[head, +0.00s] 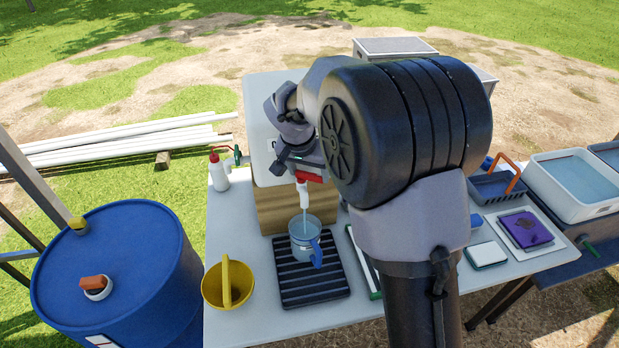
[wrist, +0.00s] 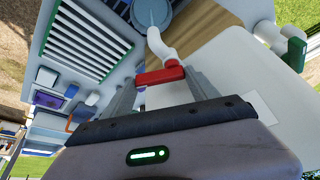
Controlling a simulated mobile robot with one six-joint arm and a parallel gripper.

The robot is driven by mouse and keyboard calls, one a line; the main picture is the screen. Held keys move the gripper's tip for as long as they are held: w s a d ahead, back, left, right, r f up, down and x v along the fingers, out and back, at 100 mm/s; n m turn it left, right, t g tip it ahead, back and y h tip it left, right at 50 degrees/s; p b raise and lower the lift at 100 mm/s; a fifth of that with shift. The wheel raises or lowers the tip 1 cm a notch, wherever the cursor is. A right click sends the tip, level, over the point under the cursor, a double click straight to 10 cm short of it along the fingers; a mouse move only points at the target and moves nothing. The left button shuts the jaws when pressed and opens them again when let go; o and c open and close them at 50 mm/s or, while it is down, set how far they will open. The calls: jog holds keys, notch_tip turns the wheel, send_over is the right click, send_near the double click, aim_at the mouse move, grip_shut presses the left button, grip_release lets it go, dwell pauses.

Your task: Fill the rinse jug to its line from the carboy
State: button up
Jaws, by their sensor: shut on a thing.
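The white carboy (head: 258,115) stands on a wooden block (head: 275,209), partly hidden behind my arm. My gripper (head: 308,171) is shut on the red tap lever (head: 317,178) of its white spout (head: 302,188). In the wrist view the lever (wrist: 160,75) sits between the two fingers (wrist: 162,86). A thin pale stream runs from the spout down into the rinse jug (head: 303,240). The jug is clear bluish with a blue handle and stands upright on a black ribbed tray (head: 312,290). Its line and water level are too small to read. The jug also shows in the wrist view (wrist: 172,22).
A yellow bucket (head: 238,286) stands left of the tray and a white wash bottle (head: 218,174) behind it. A blue drum (head: 120,275) is left of the table.

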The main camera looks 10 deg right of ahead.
jog(key=shift+s+a+m+g+b, duration=0.15)
jog(key=shift+m+g+b, duration=0.15)
jog(key=shift+m+b, duration=0.35)
jog(key=shift+m+h, duration=0.25)
jog(key=shift+h, duration=0.05)
jog(key=o, duration=1.4)
jog(key=shift+c, duration=0.2)
jog(key=p+v, duration=0.4)
jog(key=v, duration=1.3)
jog(key=shift+r, duration=0.2)
jog(key=shift+s, duration=0.1)
